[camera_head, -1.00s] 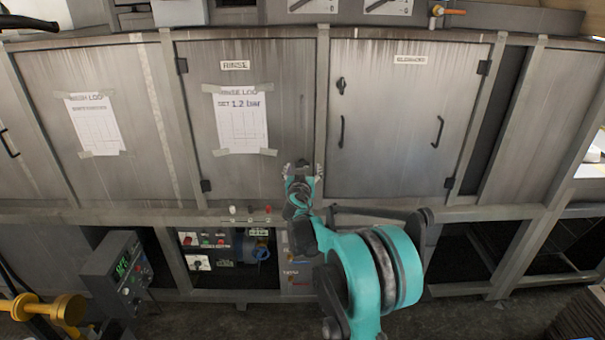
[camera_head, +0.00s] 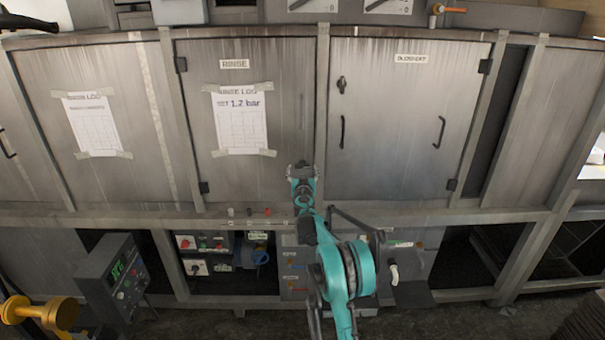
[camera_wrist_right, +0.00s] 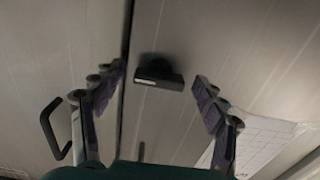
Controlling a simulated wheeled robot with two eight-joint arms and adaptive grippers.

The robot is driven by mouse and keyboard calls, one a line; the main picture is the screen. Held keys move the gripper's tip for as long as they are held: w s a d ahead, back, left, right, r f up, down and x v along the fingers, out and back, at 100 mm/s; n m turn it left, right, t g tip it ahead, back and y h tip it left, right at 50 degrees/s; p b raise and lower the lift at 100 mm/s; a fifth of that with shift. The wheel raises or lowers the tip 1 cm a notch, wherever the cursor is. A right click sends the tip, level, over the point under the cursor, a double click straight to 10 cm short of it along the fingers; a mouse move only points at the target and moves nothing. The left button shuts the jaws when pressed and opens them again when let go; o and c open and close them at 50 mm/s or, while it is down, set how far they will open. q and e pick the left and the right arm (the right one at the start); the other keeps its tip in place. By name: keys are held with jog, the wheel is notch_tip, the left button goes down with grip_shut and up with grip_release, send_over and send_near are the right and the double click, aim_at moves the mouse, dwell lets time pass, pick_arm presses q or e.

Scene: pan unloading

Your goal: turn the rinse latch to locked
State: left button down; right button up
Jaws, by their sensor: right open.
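The rinse door (camera_head: 280,80) is a grey steel panel with a "RINSE" label. The rinse latch (camera_wrist_right: 158,75) is a short black bar on a round hub, with a pale mark at one end. In the right wrist view it lies nearly crosswise, slightly tilted, close to the door seam. My right gripper (camera_head: 302,172) is at the lower right edge of the rinse door and largely covers the latch in the head view. In the wrist view its fingers (camera_wrist_right: 160,88) are open on either side of the latch, apart from it. My left gripper is out of view.
The blow-off door (camera_head: 400,110) with black handles is to the right. A taped rinse log sheet (camera_head: 240,118) hangs on the rinse door. A rail (camera_head: 400,216) runs below the doors.

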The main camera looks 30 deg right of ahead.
jog(key=shift+w+d, duration=0.1)
jog(key=shift+w, duration=0.1)
jog(key=c, duration=1.2)
jog(key=shift+o, duration=0.2)
jog(key=shift+r+n, duration=0.1)
jog(key=shift+n, duration=0.2)
jog(key=n+p, duration=0.1)
jog(key=n, duration=0.2)
jog(key=shift+n, duration=0.3)
jog(key=n+p, duration=0.1)
jog(key=n, duration=0.3)
jog(key=shift+s+d+n, duration=0.1)
jog(key=shift+n, duration=0.2)
jog(key=n+p, duration=0.1)
jog(key=n, duration=0.3)
jog(key=shift+r, duration=0.1)
jog(key=shift+n+p, duration=0.35)
jog(key=shift+n, duration=2.15)
